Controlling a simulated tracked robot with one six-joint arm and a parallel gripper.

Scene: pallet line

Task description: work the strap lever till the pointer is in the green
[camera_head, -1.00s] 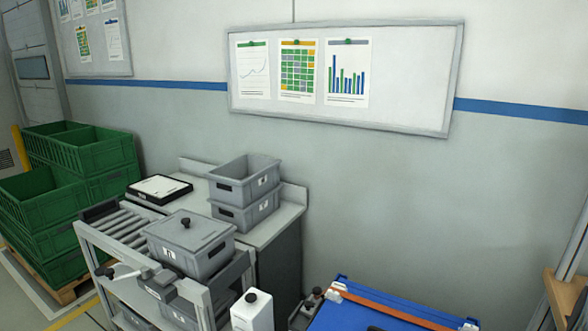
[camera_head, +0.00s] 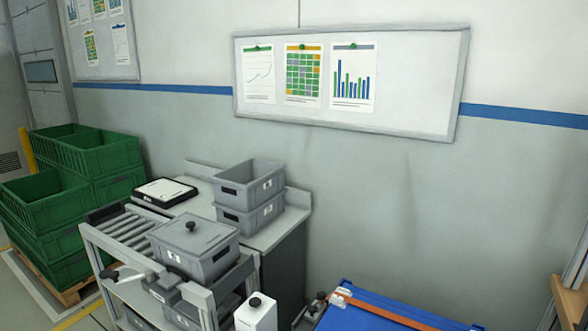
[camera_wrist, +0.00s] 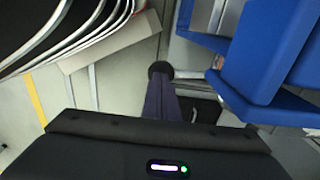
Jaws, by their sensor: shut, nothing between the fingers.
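In the wrist view the black body of my gripper (camera_wrist: 160,140) fills the lower part. It is shut with nothing between the fingers; I cannot make out the fingertips clearly. A dark purple bar (camera_wrist: 162,102) with a round black knob (camera_wrist: 160,70) at its far end, perhaps the strap lever, lies straight ahead of it. I cannot tell whether they touch. In the head view an orange strap (camera_head: 385,311) crosses a blue load (camera_head: 350,318) at the bottom edge. A dark knobbed fitting (camera_head: 318,299) sits at its left side. No pointer or green zone can be made out.
A roller trolley (camera_head: 92,240) with a lidded grey box (camera_head: 195,250) stands left of the blue load. A white canister (camera_head: 257,316) stands between them. Grey bins (camera_head: 250,190) stand on a bench behind, and green crates (camera_head: 85,155) at far left.

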